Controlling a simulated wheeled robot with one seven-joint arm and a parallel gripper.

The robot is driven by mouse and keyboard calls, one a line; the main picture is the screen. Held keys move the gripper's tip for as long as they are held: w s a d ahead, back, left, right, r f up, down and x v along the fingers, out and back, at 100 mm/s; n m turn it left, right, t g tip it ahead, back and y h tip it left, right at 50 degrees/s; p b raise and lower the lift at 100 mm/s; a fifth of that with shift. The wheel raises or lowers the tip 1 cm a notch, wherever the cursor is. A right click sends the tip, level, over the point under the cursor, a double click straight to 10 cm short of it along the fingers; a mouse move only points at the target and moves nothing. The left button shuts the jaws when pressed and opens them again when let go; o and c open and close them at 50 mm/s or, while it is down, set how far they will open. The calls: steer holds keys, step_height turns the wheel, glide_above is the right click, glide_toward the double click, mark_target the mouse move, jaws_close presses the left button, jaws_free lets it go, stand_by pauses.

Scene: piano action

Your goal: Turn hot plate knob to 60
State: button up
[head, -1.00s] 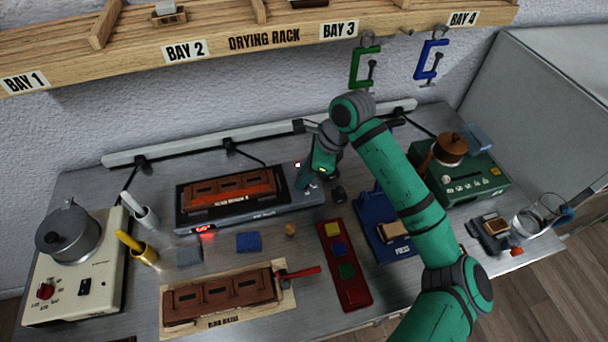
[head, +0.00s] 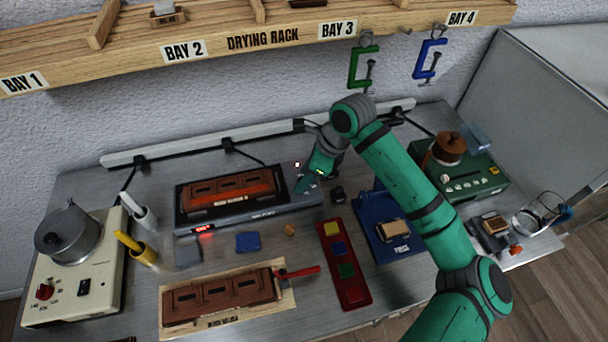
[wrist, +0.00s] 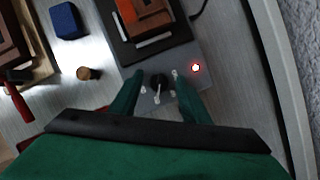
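The hot plate (head: 262,219) is a grey and black slab with a brown wooden piece (head: 230,190) on top and a small red display at its front left. Its dark knob (wrist: 158,81) with a pale pointer sits on the grey right end, seen in the wrist view near a lit red lamp (wrist: 195,68). My gripper (wrist: 157,76) is open, its green fingers on either side of the knob with gaps visible. In the head view my gripper (head: 306,181) is over the hot plate's right end and hides the knob. The display number and dial marks are too small to read.
A blue block (head: 248,242) and a small tan cork-like piece (head: 290,230) lie in front. A red tray (head: 358,296) and a blue press (head: 371,235) stand to the right. A small dark object (head: 338,194) is beside the hot plate. The drying rack (head: 400,21) hangs above.

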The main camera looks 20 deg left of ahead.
steer(key=v, duration=1)
steer(key=shift+r, duration=0.35)
steer(key=shift+d, duration=0.2)
